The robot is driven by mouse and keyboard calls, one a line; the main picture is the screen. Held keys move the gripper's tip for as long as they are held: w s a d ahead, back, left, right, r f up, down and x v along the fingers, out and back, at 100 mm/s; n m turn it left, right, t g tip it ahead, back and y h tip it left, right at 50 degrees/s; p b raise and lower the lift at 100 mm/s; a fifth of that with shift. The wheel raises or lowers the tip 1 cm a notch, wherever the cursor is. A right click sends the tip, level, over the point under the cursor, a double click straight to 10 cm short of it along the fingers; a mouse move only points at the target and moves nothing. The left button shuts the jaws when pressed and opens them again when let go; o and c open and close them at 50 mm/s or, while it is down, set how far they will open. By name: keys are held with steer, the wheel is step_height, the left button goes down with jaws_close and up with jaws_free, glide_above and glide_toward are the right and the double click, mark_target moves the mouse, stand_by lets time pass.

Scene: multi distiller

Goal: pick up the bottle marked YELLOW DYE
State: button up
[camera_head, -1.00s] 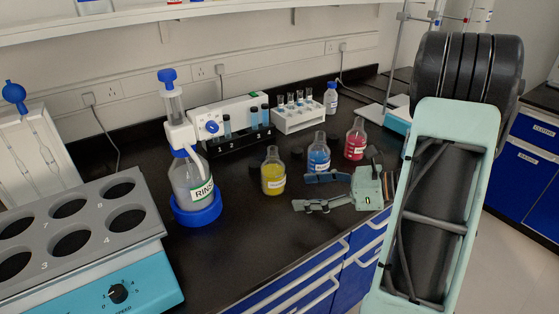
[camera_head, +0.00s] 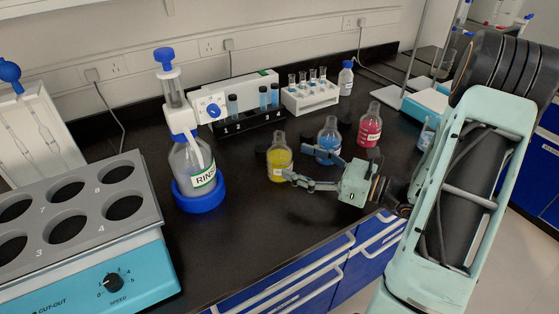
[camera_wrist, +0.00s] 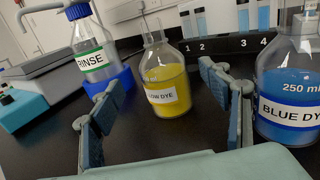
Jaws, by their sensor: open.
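The bottle marked YELLOW DYE (camera_head: 279,161) is clear glass with yellow liquid and a white label. It stands upright on the black bench and also shows in the wrist view (camera_wrist: 166,82), where its label is partly readable. My gripper (camera_head: 308,170) is open and empty beside it, on its right in the head view. In the wrist view my two finger pads (camera_wrist: 165,105) stand apart at either side of the gap, with the yellow bottle beyond them, between their lines. I see no contact with the bottle.
The blue dye bottle (camera_head: 328,145) stands close to my gripper, and the red bottle (camera_head: 370,127) is behind to the right. The RINSE bottle (camera_head: 193,160) in its blue ring stands left. A numbered black rack (camera_head: 248,122) is behind. Bench front is clear.

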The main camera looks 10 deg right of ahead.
mark_target(285, 156)
steer(key=x, duration=0.4)
steer(key=shift+w+a, duration=0.1)
steer(key=shift+w, duration=0.2)
steer(key=shift+c, duration=0.2)
steer(key=c, duration=1.7)
steer(key=shift+o, duration=0.2)
steer(key=shift+r, duration=0.1)
